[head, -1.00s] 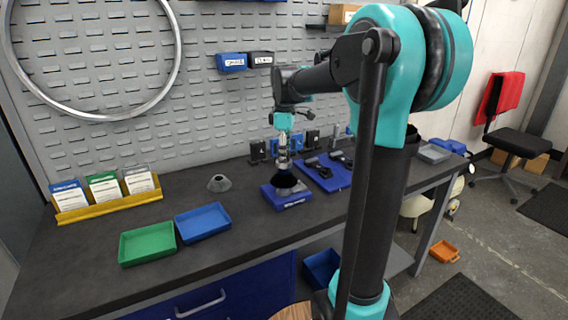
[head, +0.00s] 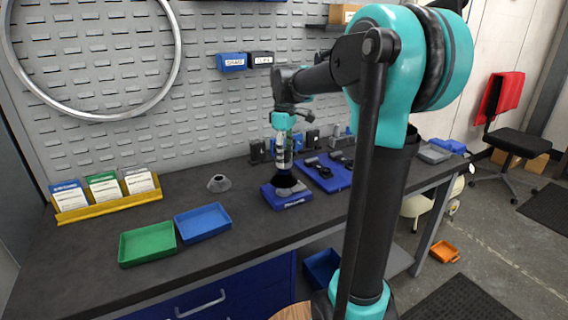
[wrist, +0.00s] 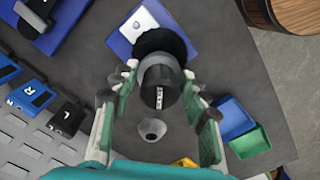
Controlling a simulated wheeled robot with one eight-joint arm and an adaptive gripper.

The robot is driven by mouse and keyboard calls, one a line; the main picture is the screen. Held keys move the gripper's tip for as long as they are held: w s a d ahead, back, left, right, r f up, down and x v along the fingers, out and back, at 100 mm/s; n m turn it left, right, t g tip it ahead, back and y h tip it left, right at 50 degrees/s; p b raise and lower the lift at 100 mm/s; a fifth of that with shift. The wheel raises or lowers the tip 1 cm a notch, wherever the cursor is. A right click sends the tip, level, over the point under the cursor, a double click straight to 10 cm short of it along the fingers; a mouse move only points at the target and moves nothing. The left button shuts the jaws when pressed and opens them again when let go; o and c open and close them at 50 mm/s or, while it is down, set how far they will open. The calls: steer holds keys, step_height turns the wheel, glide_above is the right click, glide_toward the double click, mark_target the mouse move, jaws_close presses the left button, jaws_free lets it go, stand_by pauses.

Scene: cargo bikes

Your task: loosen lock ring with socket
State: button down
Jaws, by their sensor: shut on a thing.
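My gripper (head: 283,150) is shut on a grey cylindrical socket (wrist: 158,82), which shows between its two green-padded fingers in the wrist view. A wide black round part is at the socket's far end (wrist: 162,42). In the head view the black part (head: 284,179) is over a blue block (head: 291,203) on the bench. A grey piece (head: 291,191) shows on the block just under it. I cannot tell whether the black part touches that piece. The lock ring itself cannot be made out. The blue block also shows in the wrist view (wrist: 119,42).
A grey cone-shaped part (head: 219,183) stands on the bench to the left. Green (head: 147,244) and blue (head: 203,222) trays lie at the front. A yellow card rack (head: 108,206) is farther left. A blue tool tray (head: 334,179) is close right of the block.

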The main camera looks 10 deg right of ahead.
steer(key=shift+f, duration=0.9)
stand_by(0.6)
steer(key=c, duration=1.3)
jaws_free()
jaws_close()
steer(key=n, duration=0.6)
steer(key=shift+f, duration=0.1)
